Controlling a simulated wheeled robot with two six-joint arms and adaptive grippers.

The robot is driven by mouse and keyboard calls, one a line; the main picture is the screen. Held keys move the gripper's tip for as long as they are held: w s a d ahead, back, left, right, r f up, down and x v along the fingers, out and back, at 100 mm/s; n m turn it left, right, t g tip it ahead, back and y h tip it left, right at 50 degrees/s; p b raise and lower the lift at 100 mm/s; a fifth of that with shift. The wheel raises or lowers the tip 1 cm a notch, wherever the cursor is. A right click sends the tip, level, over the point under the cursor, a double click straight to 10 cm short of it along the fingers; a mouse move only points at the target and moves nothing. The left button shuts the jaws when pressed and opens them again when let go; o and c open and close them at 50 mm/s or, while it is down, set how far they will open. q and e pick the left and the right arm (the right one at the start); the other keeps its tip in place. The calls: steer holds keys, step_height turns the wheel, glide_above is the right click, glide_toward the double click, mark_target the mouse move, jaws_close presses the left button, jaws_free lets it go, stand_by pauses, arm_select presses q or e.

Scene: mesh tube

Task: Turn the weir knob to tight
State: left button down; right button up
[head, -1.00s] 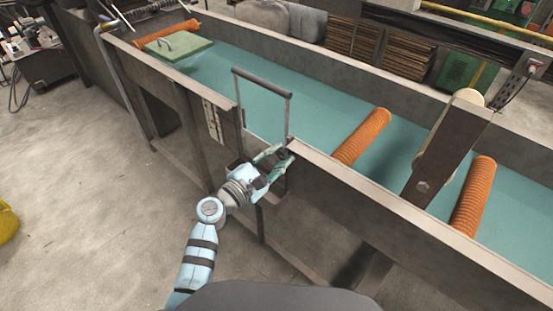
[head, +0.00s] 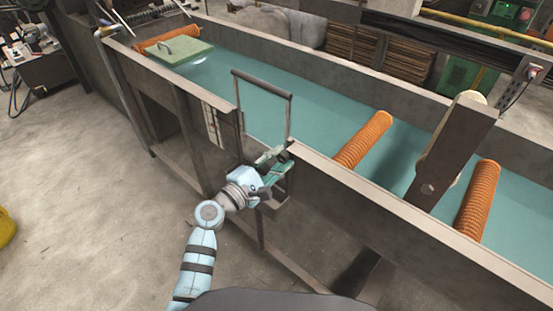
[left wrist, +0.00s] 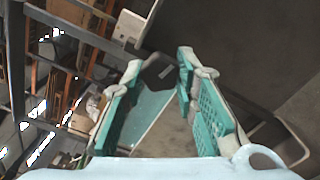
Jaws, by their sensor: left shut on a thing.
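The weir's upright metal frame with its grey top handle (head: 262,84) stands at the near wall of the water channel. The small dark weir knob (head: 283,157) sits at the foot of the frame, near the wall's top edge. My left gripper (head: 275,163) reaches it from the front with its green-padded fingers shut on it. In the left wrist view the dark knob (left wrist: 157,70) lies between the two fingertips (left wrist: 160,72). The fingers partly cover it, and no tight mark can be read. My right gripper is not in view.
The channel (head: 390,217) holds blue-green water, with orange ribbed tubes (head: 363,140) across it. A green block (head: 180,52) lies at the far left end. A slanted brown post (head: 450,152) stands to the right.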

arm_select(q)
steer(key=c, duration=1.3)
jaws_free()
steer(key=v, duration=1.2)
